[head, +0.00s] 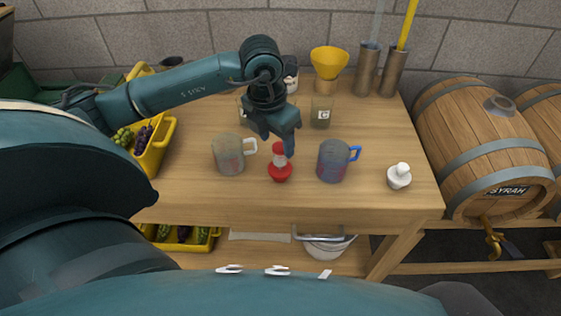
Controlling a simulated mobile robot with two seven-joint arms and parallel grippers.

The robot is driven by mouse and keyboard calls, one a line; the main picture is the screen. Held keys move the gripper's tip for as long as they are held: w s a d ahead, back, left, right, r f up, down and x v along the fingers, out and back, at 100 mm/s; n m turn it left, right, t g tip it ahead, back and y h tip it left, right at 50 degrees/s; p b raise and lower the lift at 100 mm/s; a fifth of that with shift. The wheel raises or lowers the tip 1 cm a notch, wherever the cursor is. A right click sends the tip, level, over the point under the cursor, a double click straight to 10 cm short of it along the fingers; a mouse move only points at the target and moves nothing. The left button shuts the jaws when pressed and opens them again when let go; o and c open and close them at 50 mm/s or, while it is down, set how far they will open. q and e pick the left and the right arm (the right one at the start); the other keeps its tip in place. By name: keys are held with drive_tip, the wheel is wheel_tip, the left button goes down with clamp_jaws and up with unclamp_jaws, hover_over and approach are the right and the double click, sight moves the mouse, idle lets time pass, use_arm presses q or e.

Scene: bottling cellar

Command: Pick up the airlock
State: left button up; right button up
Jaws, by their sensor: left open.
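A small red airlock-like piece (280,172) with a pale upper part stands upright on the wooden table, between two mugs. I cannot tell for certain which of the two is the airlock. My left gripper (279,148) is open and points down right at the red piece's pale top. The fingers partly hide that top, and I cannot tell whether they touch it. My right gripper is not in view.
A grey mug (229,156) stands close left of the red piece, and a blue-handled mug (333,161) close right. Behind are a jar marked C (321,113), a yellow funnel (329,62) and metal cylinders (367,69). A yellow crate (158,148) is at left, a barrel (470,140) at right.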

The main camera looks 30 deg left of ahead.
sight(280, 162)
use_arm(q)
drive_tip(key=shift+w+d+f+p, duration=0.1)
drive_tip(key=shift+d+f+p, duration=0.05)
drive_tip(key=shift+f, duration=0.75)
drive_tip(key=shift+w+d+f+p, duration=0.1)
drive_tip(key=shift+d+f+p, duration=0.1)
drive_tip(key=shift+f, duration=0.65)
drive_tip(key=shift+w+d+f+p, duration=0.1)
drive_tip(key=shift+d+f+p, duration=0.05)
drive_tip(key=shift+f, duration=0.75)
drive_tip(key=c, duration=1.1)
